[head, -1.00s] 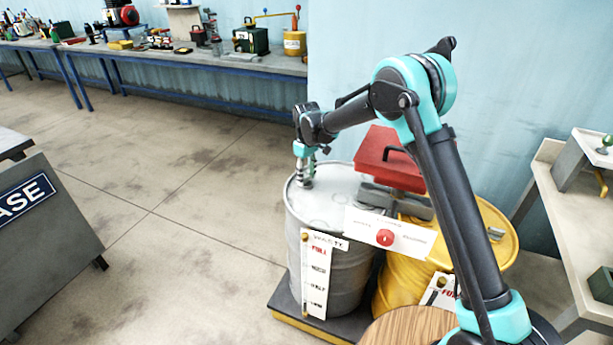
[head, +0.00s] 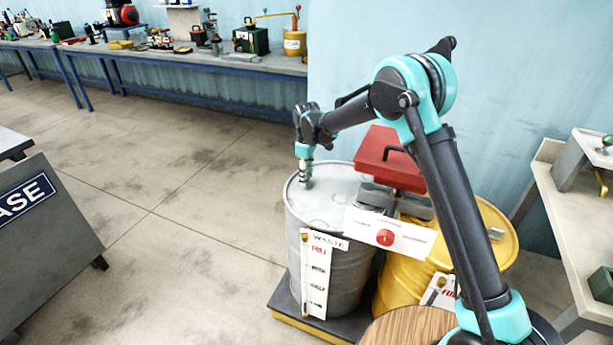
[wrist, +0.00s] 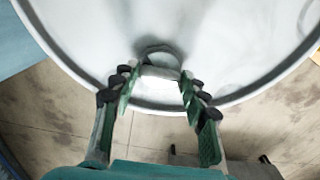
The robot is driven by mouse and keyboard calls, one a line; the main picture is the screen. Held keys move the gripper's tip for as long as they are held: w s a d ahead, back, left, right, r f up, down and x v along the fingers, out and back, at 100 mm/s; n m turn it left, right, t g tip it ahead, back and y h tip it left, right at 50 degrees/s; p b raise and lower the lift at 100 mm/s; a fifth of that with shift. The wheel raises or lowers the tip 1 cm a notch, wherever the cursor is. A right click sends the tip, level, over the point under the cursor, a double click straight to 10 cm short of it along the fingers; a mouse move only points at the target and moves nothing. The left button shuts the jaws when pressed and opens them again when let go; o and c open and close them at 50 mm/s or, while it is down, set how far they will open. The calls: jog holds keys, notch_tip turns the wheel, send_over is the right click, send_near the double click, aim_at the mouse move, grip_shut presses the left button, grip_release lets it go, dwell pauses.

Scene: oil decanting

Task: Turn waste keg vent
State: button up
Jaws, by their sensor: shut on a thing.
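The waste keg (head: 330,250) is a grey steel drum with a white level gauge on its front. My gripper (head: 306,185) points down onto the left part of its lid, near the rim. In the wrist view, the lid is pale, and the vent (wrist: 160,71) is a small rounded light-grey piece near the rim. The two green-padded fingertips of my gripper (wrist: 158,80) stand on either side of the vent and are shut on it. In the head view, the gripper hides the vent.
A yellow drum (head: 393,270) stands right beside the keg on a dark low platform (head: 282,298). A red box (head: 385,155) and a white panel with a red knob (head: 385,237) sit above the drums. Open floor lies to the left.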

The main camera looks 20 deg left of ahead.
jog(key=o, duration=1.2)
jog(key=shift+c, duration=0.2)
notch_tip(320, 180, up, 12)
